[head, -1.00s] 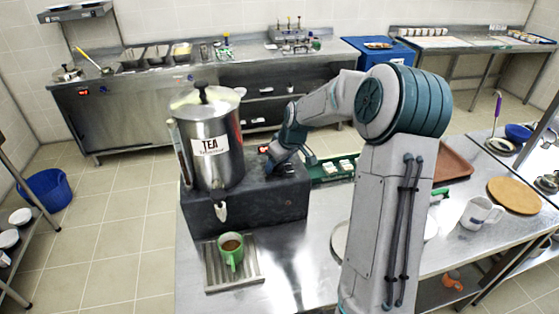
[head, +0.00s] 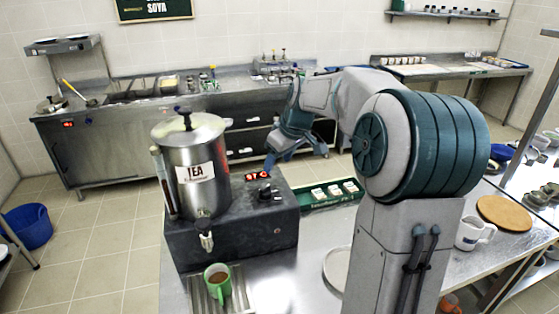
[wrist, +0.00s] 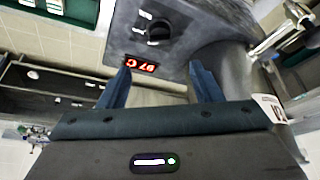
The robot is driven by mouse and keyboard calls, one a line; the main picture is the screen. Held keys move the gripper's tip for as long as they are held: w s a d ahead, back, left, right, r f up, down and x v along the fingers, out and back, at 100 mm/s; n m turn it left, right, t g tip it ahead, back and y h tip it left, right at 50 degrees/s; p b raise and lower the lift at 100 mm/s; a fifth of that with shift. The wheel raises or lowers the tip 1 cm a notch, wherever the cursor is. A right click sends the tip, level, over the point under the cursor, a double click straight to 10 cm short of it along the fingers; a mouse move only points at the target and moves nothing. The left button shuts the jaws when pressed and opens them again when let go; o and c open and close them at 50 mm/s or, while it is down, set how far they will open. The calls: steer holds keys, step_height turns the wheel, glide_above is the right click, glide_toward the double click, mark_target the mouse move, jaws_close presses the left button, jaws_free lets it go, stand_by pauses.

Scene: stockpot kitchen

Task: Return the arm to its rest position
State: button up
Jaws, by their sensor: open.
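My gripper (head: 296,158) is open and empty, raised above the back of the dark heater base (head: 232,238). In the wrist view its two blue fingers (wrist: 160,70) stand apart with nothing between them. The red lit display (wrist: 141,65) and the black knob (wrist: 158,32) on the base lie beyond the fingertips, apart from them. My arm reaches from the right across the counter, bent at the elbow.
A steel tea urn (head: 192,160) stands on the base, left of my gripper. A green mug of brown drink (head: 217,282) sits on the drip tray below its tap. A green tray of small white items (head: 330,194) and a white mug (head: 474,233) are on the counter.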

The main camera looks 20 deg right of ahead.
stand_by(0.4)
steer(key=s+a+f+m+h, duration=0.1)
steer(key=s+a, duration=0.3)
steer(key=s, duration=1)
steer(key=s+a+f+m+h, duration=0.1)
steer(key=s+a+f+m, duration=0.2)
steer(key=s, duration=1.1)
steer(key=shift+s+a+m+b, duration=0.35)
steer(key=shift+a+m, duration=0.25)
steer(key=shift+m, duration=0.2)
steer(key=shift+f, duration=0.1)
